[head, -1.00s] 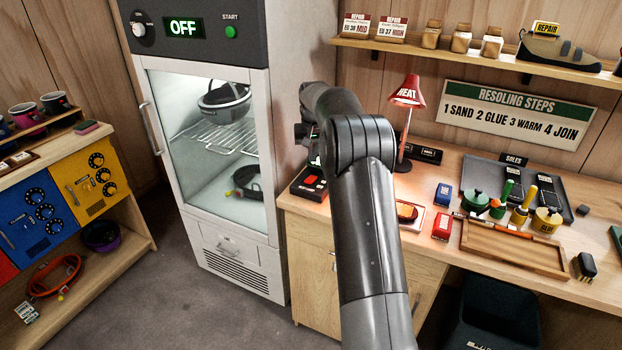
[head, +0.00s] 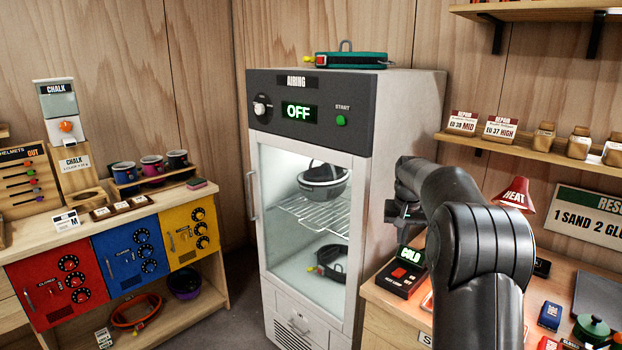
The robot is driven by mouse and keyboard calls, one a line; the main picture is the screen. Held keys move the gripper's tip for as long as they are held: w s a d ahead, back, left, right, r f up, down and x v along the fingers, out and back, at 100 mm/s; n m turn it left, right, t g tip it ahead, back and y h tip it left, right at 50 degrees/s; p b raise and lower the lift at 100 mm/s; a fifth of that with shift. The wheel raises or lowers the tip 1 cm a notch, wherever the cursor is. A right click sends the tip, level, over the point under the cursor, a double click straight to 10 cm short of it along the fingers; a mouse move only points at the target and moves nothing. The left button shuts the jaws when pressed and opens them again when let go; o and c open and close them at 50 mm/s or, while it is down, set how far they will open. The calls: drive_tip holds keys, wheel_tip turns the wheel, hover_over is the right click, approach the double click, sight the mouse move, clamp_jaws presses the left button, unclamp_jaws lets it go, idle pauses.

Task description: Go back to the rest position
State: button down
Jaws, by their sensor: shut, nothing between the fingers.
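My gripper (head: 404,218) hangs at the end of my black arm, right of the airing cabinet (head: 405,110). It is shut and empty. It is above the small black and red box (head: 393,284) with the lit COLD sign, apart from it as far as I can see. My arm's dark links fill the lower right and hide part of the workbench.
The airing cabinet shows OFF, its glass door shut, with a helmet (head: 325,182) and a harness (head: 330,263) inside. A red HEAT lamp (head: 515,196) stands behind my arm. A shelf (head: 490,145) crosses the wall at right. Coloured lockers (head: 128,252) stand left.

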drive_tip(key=s+a+r+t, duration=0.1)
drive_tip(key=s+a+r, duration=0.2)
drive_tip(key=s, duration=0.4)
drive_tip(key=s+a+r+n, duration=0.1)
drive_tip(key=s+a+r, duration=0.1)
drive_tip(key=s+r, duration=0.35)
drive_tip(key=s+a+r+t, duration=0.1)
drive_tip(key=s+a+r, duration=0.15)
drive_tip(key=s, duration=0.55)
drive_tip(key=s+a+f, duration=0.1)
drive_tip(key=s+f, duration=0.1)
drive_tip(key=s, duration=0.5)
drive_tip(key=s+a+f+n+t, duration=0.1)
drive_tip(key=s+a+f, duration=0.1)
drive_tip(key=s, duration=0.6)
drive_tip(key=s+a+f, duration=0.1)
drive_tip(key=s+f, duration=0.2)
drive_tip(key=s, duration=0.5)
drive_tip(key=shift+s+a+f+n+y, duration=0.2)
drive_tip(key=shift+a+f+n+y, duration=0.05)
drive_tip(key=shift+a+n+y, duration=0.1)
